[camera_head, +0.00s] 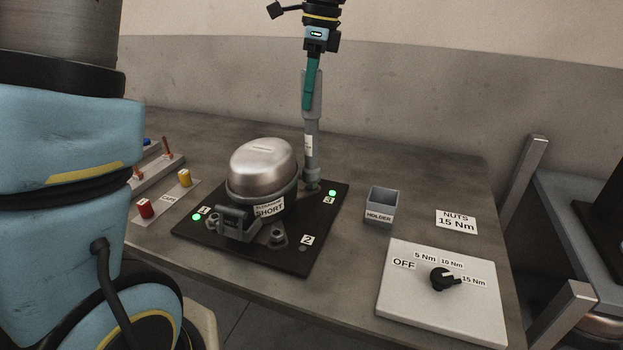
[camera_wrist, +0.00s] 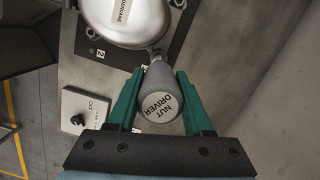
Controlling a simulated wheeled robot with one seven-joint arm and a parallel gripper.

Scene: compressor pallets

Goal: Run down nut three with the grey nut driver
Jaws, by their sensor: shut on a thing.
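My gripper (camera_head: 312,85) is shut on the grey nut driver (camera_head: 311,150) and holds it upright. In the wrist view the teal fingers stand on both sides of the driver's cap (camera_wrist: 160,106), labelled NUT DRIVER. The driver's lower end is at the corner of the black pallet (camera_head: 250,257) by the label 3 (camera_head: 328,200). Nut three is hidden under it. The lamp (camera_head: 333,193) by 3 is green. The lamp (camera_head: 197,217) by 1 is green too, and the lamp (camera_head: 302,249) by 2 is dark. A rounded metal compressor (camera_head: 262,165) sits on the pallet.
The grey holder (camera_head: 381,204) looks empty. The dial (camera_head: 442,279) on a white panel (camera_head: 405,309) points at 15 Nm. A card (camera_head: 457,222) reads NUTS 15 Nm. The table's back right is clear.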

